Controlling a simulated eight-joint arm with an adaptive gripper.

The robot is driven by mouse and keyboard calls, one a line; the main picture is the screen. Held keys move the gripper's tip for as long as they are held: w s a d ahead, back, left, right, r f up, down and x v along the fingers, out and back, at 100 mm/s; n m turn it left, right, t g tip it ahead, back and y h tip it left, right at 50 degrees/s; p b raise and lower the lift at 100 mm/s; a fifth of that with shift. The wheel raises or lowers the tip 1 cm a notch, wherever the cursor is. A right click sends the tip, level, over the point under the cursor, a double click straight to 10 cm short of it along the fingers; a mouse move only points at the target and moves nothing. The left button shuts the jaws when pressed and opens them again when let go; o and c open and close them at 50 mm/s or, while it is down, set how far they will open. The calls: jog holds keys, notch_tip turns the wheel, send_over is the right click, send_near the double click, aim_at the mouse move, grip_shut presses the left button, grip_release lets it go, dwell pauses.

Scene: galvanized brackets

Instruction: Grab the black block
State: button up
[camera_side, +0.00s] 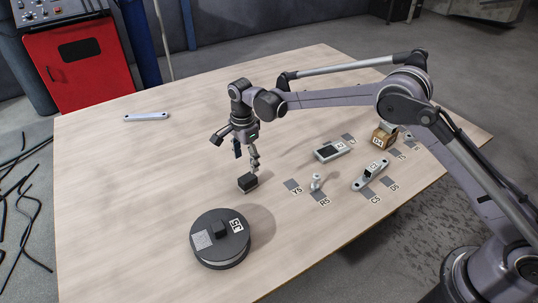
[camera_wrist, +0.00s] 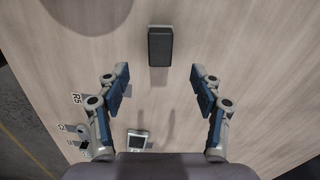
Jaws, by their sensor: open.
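The black block (camera_side: 248,182) lies on the wooden table, near the table's middle in the side view. In the wrist view the black block (camera_wrist: 160,46) is a dark upright rectangle at the top centre, beyond the fingertips and between their lines. My gripper (camera_side: 246,158) hangs above and just behind the block in the side view. In the wrist view my gripper (camera_wrist: 160,75) has its two blue-padded fingers spread wide, with bare table between them. It is open and empty, apart from the block.
A grey meter (camera_side: 332,150), a small white fitting (camera_side: 316,183), a grey bracket (camera_side: 370,175) and a tan box (camera_side: 384,138) sit to the right. A flat wrench-like bar (camera_side: 146,116) lies back left. The table's left side is clear.

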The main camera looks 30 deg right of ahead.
aim_at(248, 177)
notch_tip(248, 177, down, 9)
jog(key=shift+f, duration=0.1)
dwell(0.5)
jog(key=c, duration=1.3)
